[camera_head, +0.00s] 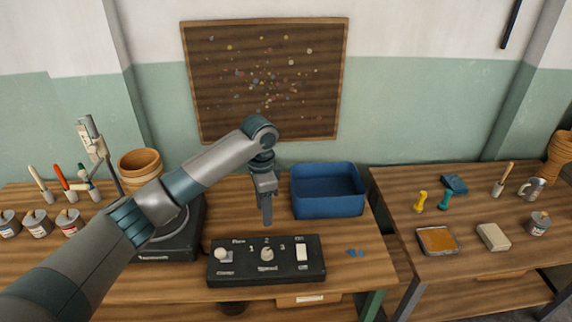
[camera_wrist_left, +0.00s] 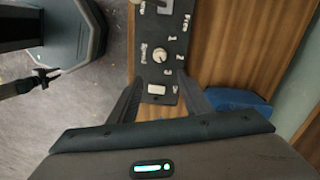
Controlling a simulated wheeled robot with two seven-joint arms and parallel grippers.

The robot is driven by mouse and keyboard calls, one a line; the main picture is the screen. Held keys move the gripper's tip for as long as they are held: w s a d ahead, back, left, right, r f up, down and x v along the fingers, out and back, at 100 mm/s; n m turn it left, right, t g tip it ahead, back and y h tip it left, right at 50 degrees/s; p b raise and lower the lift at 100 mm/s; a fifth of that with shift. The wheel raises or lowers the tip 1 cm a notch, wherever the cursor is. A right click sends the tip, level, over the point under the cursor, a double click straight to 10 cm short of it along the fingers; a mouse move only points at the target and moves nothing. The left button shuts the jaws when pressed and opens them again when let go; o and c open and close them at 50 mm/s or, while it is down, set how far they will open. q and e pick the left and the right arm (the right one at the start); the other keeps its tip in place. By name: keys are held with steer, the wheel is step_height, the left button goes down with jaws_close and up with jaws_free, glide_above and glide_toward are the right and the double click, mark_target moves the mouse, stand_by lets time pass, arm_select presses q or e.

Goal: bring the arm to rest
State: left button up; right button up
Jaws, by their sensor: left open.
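My left arm comes in from the left in the head view, and its gripper (camera_head: 266,222) points down above the table, just behind the black control box (camera_head: 266,277). In the left wrist view my left gripper (camera_wrist_left: 163,88) has its two fingers apart with nothing held between them. The control box also shows there (camera_wrist_left: 165,28), with a white knob, numbers and a pale switch seen beyond the fingers. In the head view the box has a lever knob at left, a dial in the middle and a white switch at right.
A blue bin (camera_head: 327,206) stands right of the gripper. A dark wheel base (camera_head: 172,246) is behind the arm, near stacked clay pots (camera_head: 140,165). Paint jars and brushes stand at left. A second table (camera_head: 470,265) at right holds several small items. Small blue scraps (camera_head: 356,253) lie right of the box.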

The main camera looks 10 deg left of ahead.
arm_select(q)
steer(key=s+d+f+n+t+h, duration=0.1)
steer(key=s+d+f+h, duration=0.1)
steer(key=s+d+f, duration=0.5)
steer(key=s+d+f+n+t+h, duration=0.1)
steer(key=s+d+f+n, duration=0.1)
steer(key=s+f, duration=0.85)
steer(key=s+a+n+t+y, duration=0.1)
steer(key=s+a+n, duration=0.4)
steer(key=s, duration=0.7)
steer(key=s+a+n+t+y, duration=0.1)
steer(key=s+a+n+y, duration=0.1)
steer(key=s+a, duration=0.75)
steer(key=s+d+f+g, duration=0.1)
steer(key=s+f, duration=0.1)
steer(key=f, duration=1.2)
steer(key=s+d+f+g, duration=0.1)
steer(key=d+f, duration=0.1)
steer(key=f, duration=1.1)
steer(key=s+a+f, duration=0.2)
steer(key=s+f, duration=0.7)
steer(key=s+a+f, duration=0.1)
steer(key=s+f, duration=0.8)
steer(key=shift+s+a+f+g, duration=0.15)
steer(key=shift+a+f+g, duration=0.05)
steer(key=shift+a+g, duration=0.2)
